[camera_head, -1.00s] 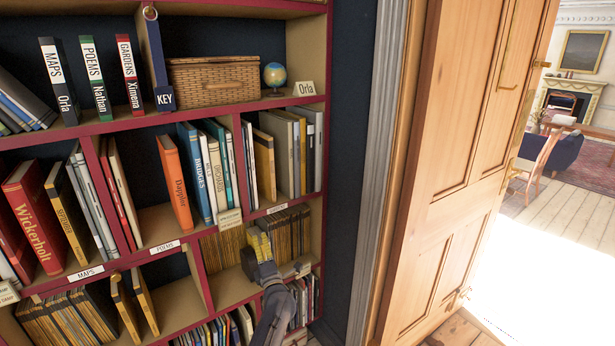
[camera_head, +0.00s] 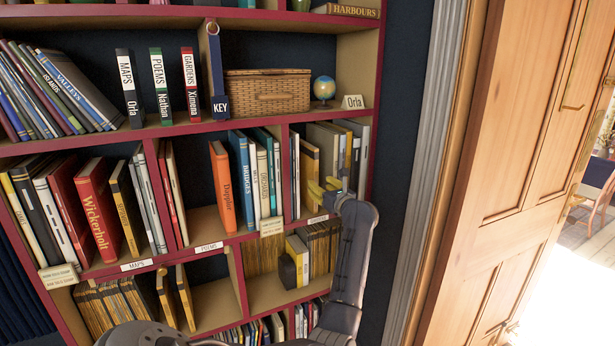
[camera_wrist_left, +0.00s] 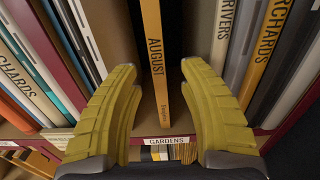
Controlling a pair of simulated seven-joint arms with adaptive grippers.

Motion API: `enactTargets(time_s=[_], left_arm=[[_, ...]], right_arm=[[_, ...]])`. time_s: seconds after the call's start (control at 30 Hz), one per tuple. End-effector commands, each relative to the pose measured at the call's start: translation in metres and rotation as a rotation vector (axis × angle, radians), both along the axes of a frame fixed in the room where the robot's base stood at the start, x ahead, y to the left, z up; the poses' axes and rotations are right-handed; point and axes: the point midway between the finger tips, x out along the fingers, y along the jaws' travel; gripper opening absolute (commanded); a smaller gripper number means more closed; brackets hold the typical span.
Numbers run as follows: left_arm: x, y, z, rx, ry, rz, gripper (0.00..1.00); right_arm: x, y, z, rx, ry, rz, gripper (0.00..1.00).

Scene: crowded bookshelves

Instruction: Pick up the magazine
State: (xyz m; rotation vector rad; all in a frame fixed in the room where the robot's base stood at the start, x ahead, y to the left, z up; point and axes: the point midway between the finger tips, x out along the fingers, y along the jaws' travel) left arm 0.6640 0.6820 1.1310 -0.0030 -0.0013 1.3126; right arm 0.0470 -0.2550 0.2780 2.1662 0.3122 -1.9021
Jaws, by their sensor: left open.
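A thin yellow-spined magazine lettered AUGUST (camera_wrist_left: 155,60) stands upright in the GARDENS compartment, between my left gripper's fingers in the wrist view. In the head view its yellow spine (camera_head: 309,165) shows just above the gripper. My left gripper (camera_head: 322,190) has yellow finger pads and is at the front of that compartment. In the wrist view the left gripper (camera_wrist_left: 155,115) is open, one finger on each side of the spine, with clear gaps and nothing held. My right gripper is not in view.
Books lettered RIVERS (camera_wrist_left: 221,35) and ORCHARDS (camera_wrist_left: 268,50) stand close on the right. A dark red divider (camera_wrist_left: 55,60) is on the left. Yellow magazines (camera_head: 325,245) fill part of the shelf below. A wicker basket (camera_head: 268,92) and globe (camera_head: 324,88) sit above.

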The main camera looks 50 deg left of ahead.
Motion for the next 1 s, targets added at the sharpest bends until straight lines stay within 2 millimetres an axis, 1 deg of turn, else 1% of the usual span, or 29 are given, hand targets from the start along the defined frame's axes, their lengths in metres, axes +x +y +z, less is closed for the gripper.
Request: enactTargets(time_s=[0.03, 0.1, 0.23, 0.4, 0.63, 0.83, 1.0], left_arm=[[0.002, 0.01, 0.0, 0.001, 0.003, 0.002, 0.42], [0.005, 0.022, 0.0, 0.002, 0.004, 0.002, 0.42], [0.01, 0.039, 0.001, 0.002, 0.003, 0.001, 0.42], [0.014, 0.053, 0.0, 0.002, 0.004, 0.001, 0.42], [0.016, 0.061, 0.0, 0.002, 0.003, 0.001, 0.42], [0.019, 0.086, 0.002, 0.002, 0.004, 0.002, 0.42], [0.024, 0.102, 0.002, 0.002, 0.004, 0.001, 0.42]], right_arm=[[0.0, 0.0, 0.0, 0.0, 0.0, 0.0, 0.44], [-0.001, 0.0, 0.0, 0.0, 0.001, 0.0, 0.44], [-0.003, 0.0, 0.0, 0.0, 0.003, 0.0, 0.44], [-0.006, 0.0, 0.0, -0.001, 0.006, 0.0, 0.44], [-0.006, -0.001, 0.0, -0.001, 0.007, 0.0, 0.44], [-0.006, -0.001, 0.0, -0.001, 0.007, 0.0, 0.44], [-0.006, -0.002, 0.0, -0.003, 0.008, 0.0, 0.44]])
